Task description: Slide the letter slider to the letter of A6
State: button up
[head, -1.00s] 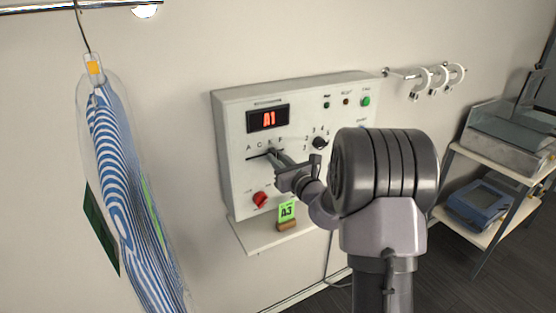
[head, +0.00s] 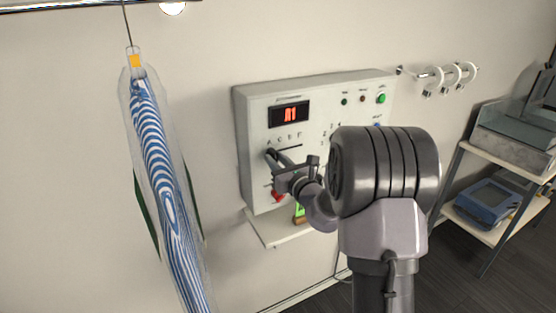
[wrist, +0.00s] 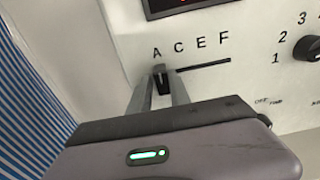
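The letter slider's dark knob (wrist: 161,80) sits at the left end of its slot, just below the letter A in the wrist view. The slot runs right from it under C, E and F. My gripper (wrist: 160,84) has one finger on each side of the knob, close to it; I cannot tell whether they press on it. In the head view my gripper (head: 269,156) reaches the left part of the control panel (head: 247,120) and hides the knob. The red display (head: 289,114) seems to read A1, blurred.
A number dial (wrist: 308,48) is right of the slot. A red knob (head: 278,196) and a partly hidden green tag (head: 299,210) are below my gripper. A bagged striped garment (head: 160,170) hangs left of the panel. A shelf unit (head: 505,165) stands at right.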

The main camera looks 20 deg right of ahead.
jog(key=o, duration=0.3)
jog(key=shift+a, duration=0.25)
jog(key=shift+d, duration=0.1)
jog(key=shift+s, duration=0.1)
jog(key=s, duration=1.7)
jog(key=shift+d+p, duration=0.35)
jog(key=shift+s, duration=0.1)
